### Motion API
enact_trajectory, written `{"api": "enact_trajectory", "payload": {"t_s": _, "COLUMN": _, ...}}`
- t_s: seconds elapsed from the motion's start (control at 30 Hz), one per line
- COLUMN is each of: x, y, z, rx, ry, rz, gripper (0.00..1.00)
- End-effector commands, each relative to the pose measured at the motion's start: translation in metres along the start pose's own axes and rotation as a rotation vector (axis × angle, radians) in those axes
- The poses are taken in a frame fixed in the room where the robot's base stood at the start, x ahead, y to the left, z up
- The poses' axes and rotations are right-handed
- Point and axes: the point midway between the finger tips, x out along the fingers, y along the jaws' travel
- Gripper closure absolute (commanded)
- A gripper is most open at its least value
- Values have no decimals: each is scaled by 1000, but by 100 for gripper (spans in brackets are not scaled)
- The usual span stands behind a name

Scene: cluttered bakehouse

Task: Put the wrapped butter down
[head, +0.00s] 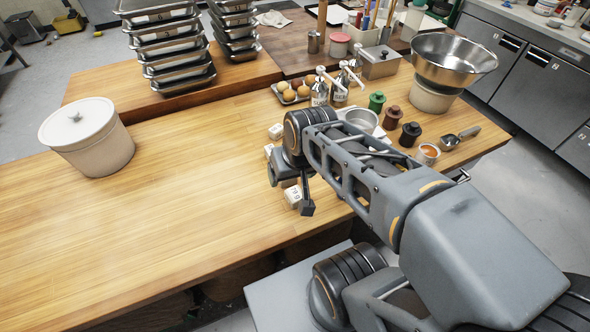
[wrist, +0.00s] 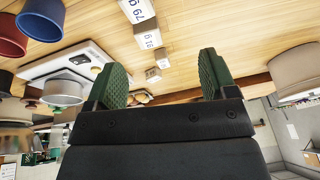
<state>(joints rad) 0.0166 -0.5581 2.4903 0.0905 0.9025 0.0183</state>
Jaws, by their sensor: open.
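My gripper (head: 290,190) is open over the wooden worktop, near its front edge. In the wrist view its two green-padded fingers (wrist: 165,80) stand wide apart, with nothing held between them. A small white block with printed markings (head: 293,198) lies on the worktop beside the fingers, partly hidden by them. Two more small pale blocks (head: 275,131) (head: 270,150) lie farther back. In the wrist view several small blocks stand in a row, the nearest a white one with print (wrist: 138,10). I cannot tell for sure which is the wrapped butter.
A lidded crock (head: 95,145) stands on the left of the worktop (head: 190,200). Pump bottles (head: 319,92), small coloured pots (head: 392,117) and a steel bowl on a pale base (head: 452,58) crowd the right. Stacked trays (head: 170,50) stand behind. The worktop left of my gripper is clear.

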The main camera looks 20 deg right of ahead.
Motion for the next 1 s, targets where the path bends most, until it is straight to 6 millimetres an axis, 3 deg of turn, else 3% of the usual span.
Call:
{"api": "enact_trajectory", "payload": {"t_s": 0.17, "x": -1, "y": 8, "z": 3, "rx": -84, "ry": 9, "rz": 59, "gripper": 30}}
{"api": "enact_trajectory", "payload": {"t_s": 0.27, "x": 13, "y": 12, "z": 4, "rx": -85, "ry": -46, "rz": 72, "gripper": 30}}
{"api": "enact_trajectory", "payload": {"t_s": 0.37, "x": 26, "y": 16, "z": -10, "rx": -69, "ry": -96, "rz": 77, "gripper": 30}}
{"api": "enact_trajectory", "payload": {"t_s": 0.5, "x": 43, "y": 21, "z": -51, "rx": -70, "ry": -157, "rz": 82, "gripper": 30}}
{"api": "enact_trajectory", "payload": {"t_s": 0.67, "x": 65, "y": 30, "z": -106, "rx": -219, "ry": -221, "rz": 67, "gripper": 30}}
{"api": "enact_trajectory", "payload": {"t_s": 0.87, "x": 100, "y": 44, "z": -176, "rx": -564, "ry": -293, "rz": 12, "gripper": 30}}
{"api": "enact_trajectory", "payload": {"t_s": 1.0, "x": 124, "y": 54, "z": -219, "rx": -890, "ry": -325, "rz": -52, "gripper": 30}}
